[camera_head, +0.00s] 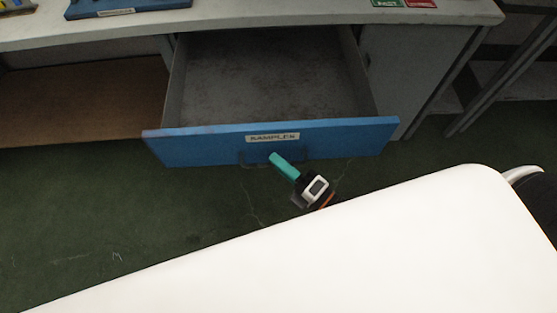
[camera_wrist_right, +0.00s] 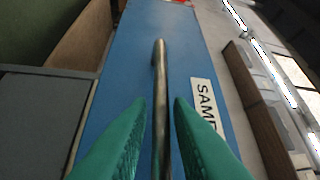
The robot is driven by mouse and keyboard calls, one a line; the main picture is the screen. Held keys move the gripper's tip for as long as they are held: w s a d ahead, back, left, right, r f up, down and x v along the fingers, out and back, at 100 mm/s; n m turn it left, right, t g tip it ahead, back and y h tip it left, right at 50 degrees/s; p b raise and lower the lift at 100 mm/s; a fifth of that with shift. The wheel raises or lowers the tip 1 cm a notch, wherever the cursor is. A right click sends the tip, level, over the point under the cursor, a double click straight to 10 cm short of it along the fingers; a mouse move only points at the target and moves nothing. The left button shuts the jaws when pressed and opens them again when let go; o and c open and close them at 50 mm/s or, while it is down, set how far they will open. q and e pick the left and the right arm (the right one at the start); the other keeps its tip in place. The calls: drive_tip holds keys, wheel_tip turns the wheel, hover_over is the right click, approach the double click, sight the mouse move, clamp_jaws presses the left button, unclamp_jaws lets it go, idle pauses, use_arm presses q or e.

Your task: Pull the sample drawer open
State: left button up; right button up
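The sample drawer (camera_head: 180,148) has a blue front with a "SAMPLES" label (camera_head: 272,137). It stands pulled out from the bench, and its grey inside looks empty. Its bar handle (camera_head: 246,163) is on the front below the label. My right gripper (camera_head: 273,157) is at the handle, coming from the front. In the right wrist view its green fingers (camera_wrist_right: 160,103) are on either side of the metal handle bar (camera_wrist_right: 160,75), with a narrow gap visible on both sides. My left gripper is not in view.
A brown lower shelf (camera_head: 80,100) is at the left. Green floor (camera_head: 90,220) lies in front. My white body fills the lower right.

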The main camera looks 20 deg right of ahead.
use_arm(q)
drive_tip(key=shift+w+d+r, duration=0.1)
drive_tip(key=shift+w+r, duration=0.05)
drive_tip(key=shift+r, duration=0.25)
use_arm(e)
drive_tip(key=v, duration=1.1)
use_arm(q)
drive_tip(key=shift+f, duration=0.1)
use_arm(e)
drive_tip(key=shift+s+d, duration=0.1)
